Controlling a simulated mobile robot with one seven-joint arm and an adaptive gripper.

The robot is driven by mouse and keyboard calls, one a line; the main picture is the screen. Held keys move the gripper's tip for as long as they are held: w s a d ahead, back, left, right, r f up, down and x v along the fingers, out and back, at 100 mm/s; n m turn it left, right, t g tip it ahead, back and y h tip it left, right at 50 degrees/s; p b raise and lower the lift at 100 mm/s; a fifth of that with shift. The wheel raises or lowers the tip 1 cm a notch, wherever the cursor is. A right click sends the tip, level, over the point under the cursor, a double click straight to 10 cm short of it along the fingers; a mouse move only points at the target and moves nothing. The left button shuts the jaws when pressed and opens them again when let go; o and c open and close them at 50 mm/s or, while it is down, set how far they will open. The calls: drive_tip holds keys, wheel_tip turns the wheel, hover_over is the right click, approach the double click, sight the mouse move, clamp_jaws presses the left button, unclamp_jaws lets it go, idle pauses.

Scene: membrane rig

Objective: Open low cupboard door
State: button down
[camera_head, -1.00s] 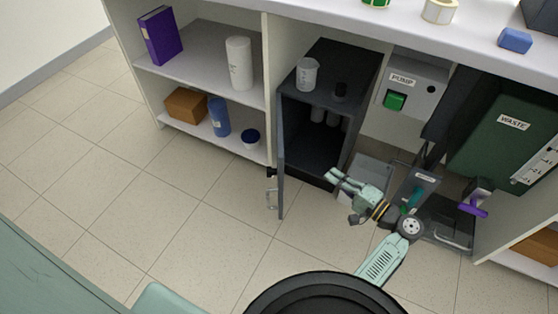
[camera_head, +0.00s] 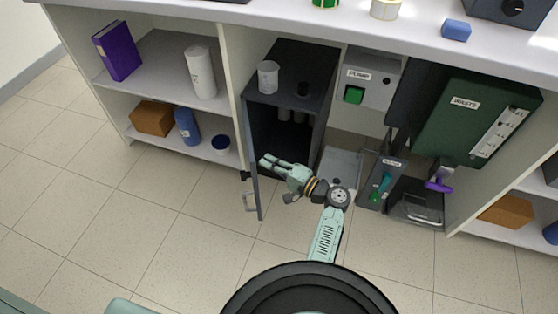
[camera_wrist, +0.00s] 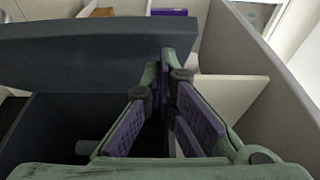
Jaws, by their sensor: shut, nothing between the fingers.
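The low cupboard (camera_head: 290,70) is a dark grey box under the counter. The door also shows as a dark slab across the upper left of the wrist view (camera_wrist: 70,50). My gripper (camera_head: 266,160) is shut and empty, in front of the cupboard opening, with its fingertips close to the door's inner face. In the wrist view the fingertips (camera_wrist: 168,62) overlap the door; I cannot tell whether they touch it.
The pump box (camera_head: 368,80), a green waste tank (camera_head: 470,115) and floor equipment (camera_head: 415,205) are to the right. Shelves stand left. The floor (camera_head: 150,240) at front left is clear.

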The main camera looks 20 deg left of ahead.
drive_tip(key=shift+a, duration=0.1)
drive_tip(key=s+a+m+t+h, duration=0.2)
drive_tip(key=s+a+t, duration=0.2)
drive_tip(key=a, duration=0.7)
drive_tip(key=shift+s+a+m, duration=0.4)
drive_tip(key=shift+s, duration=0.4)
drive_tip(key=shift+d, duration=0.1)
